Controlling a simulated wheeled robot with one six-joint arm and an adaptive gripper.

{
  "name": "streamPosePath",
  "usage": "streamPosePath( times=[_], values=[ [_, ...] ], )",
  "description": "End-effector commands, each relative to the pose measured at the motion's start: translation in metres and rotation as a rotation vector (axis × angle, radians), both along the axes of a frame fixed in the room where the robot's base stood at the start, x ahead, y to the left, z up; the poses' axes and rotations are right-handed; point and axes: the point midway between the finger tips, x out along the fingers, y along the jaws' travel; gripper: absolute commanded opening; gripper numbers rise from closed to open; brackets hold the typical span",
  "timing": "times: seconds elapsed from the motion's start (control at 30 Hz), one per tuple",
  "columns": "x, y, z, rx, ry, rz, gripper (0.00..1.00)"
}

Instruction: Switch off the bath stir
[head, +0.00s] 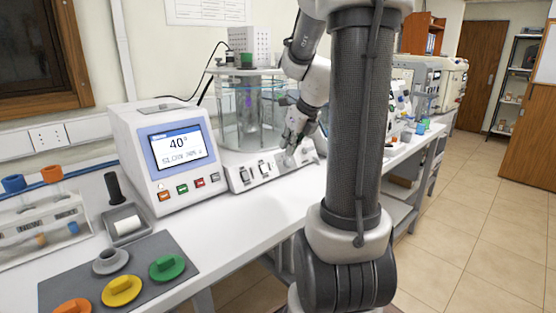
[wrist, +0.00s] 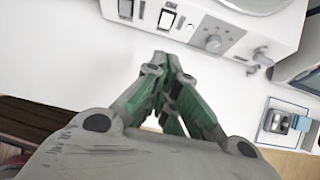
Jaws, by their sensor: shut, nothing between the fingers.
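The bath (head: 232,122) is a clear glass vessel on a white base in the middle of the head view. The base's sloping front panel (head: 287,170) carries rocker switches, one of them the left switch (head: 244,175). The labels are too small to read. My gripper (wrist: 161,57) is shut and empty, its tips just in front of the panel. In the head view my gripper (head: 288,150) is at the panel's right part; contact cannot be told.
A white controller with a lit screen (head: 178,147) reading 40° stands left of the bath. Coloured stoppers on a grey mat (head: 150,248) and a tube rack (head: 45,228) are at the front left. A small metal fitting (wrist: 262,58) projects from the panel's right end.

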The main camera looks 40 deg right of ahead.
Motion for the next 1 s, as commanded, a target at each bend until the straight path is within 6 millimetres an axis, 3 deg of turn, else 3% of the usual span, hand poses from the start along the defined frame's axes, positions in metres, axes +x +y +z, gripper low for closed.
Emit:
streamPosePath(
  times=[0.17, 0.53, 0.73, 1.0],
  values=[
    [0.010, 0.002, -0.020, 0.003, 0.004, 0.001, 0.00],
    [0.047, 0.005, -0.088, 0.002, 0.004, 0.001, 0.00],
    [0.071, 0.008, -0.103, 0.002, 0.002, 0.001, 0.00],
    [0.080, 0.008, -0.109, 0.000, 0.001, 0.000, 0.00]
  ],
)
